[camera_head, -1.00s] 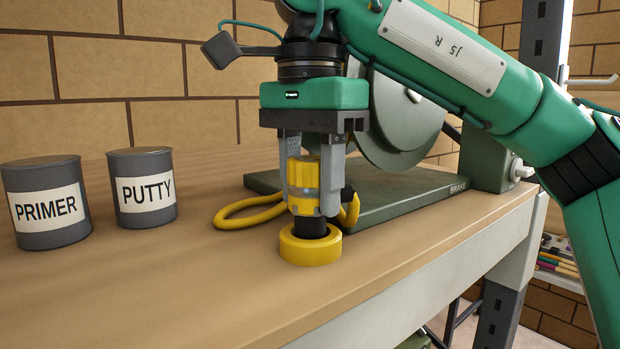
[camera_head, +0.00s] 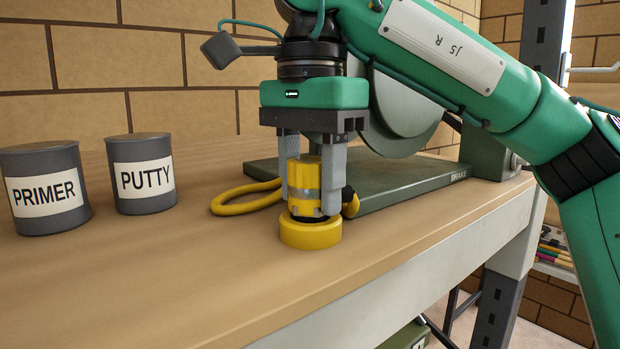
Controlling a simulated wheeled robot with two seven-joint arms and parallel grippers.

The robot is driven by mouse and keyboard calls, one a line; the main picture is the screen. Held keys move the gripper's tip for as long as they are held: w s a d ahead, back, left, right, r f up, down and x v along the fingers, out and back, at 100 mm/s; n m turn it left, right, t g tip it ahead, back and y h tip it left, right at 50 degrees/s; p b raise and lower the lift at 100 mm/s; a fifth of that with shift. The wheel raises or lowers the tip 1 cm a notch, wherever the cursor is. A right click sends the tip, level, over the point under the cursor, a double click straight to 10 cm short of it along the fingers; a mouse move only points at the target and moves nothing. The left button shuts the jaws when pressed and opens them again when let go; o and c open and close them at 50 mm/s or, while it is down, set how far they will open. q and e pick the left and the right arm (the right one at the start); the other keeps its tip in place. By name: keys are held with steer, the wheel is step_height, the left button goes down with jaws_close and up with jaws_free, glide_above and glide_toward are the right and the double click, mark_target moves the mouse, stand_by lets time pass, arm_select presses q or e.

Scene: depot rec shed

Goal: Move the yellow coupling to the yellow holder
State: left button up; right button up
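The yellow coupling (camera_head: 305,178), a ribbed yellow cylinder with a grey band and a dark lower end, stands upright in the middle of the view. My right gripper (camera_head: 312,188) points down, with its grey fingers shut on the coupling's two sides. The yellow holder (camera_head: 310,234), a short round ring, sits on the bench directly below. The coupling's dark lower end is mostly hidden behind the holder's rim and looks to be inside it. Whether it rests on the bottom cannot be seen. My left gripper is not in view.
Grey PRIMER (camera_head: 45,190) and PUTTY (camera_head: 142,175) cans stand at the left of the bench (camera_head: 170,270). A yellow loop (camera_head: 235,203) lies behind the holder. A green machine base marked BRAKE (camera_head: 410,185) is close behind the gripper. The bench's front edge runs along the right.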

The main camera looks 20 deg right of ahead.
steer(key=o, duration=0.4)
steer(key=shift+r, duration=0.15)
step_height(320, 180, up, 11)
steer(key=shift+s+r+p, duration=0.1)
steer(key=shift+r+p, duration=0.05)
steer(key=shift+p, duration=0.65)
step_height(320, 180, up, 2)
steer(key=shift+r, duration=0.15)
